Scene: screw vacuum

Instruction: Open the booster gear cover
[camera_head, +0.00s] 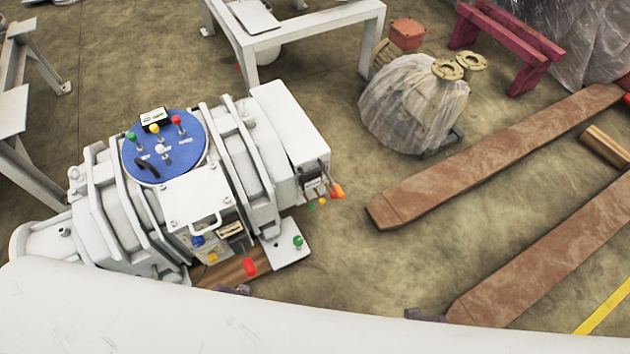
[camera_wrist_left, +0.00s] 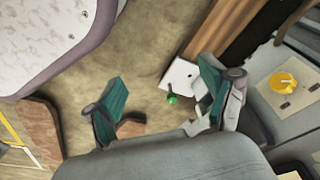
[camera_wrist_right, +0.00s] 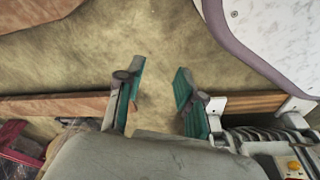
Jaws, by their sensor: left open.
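The white booster machine (camera_head: 120,215) lies on the left in the head view. A white panel with a bar handle (camera_head: 200,200) sits on it, below a round blue plate (camera_head: 165,150) with coloured knobs. The panel looks closed; I cannot tell for sure whether it is the gear cover. My left gripper (camera_wrist_left: 158,100) is open and empty, with a white base plate with a green knob (camera_wrist_left: 172,99) behind its fingers. My right gripper (camera_wrist_right: 158,90) is open and empty, over bare floor. Neither gripper is clearly visible in the head view.
Brown beams (camera_head: 490,155) lie on the floor to the right. A plastic-wrapped object (camera_head: 410,105) and a red bench (camera_head: 515,45) stand farther back. A white table frame (camera_head: 300,30) is behind the machine. Coloured knobs, including a red one (camera_head: 250,267), stick out from the machine.

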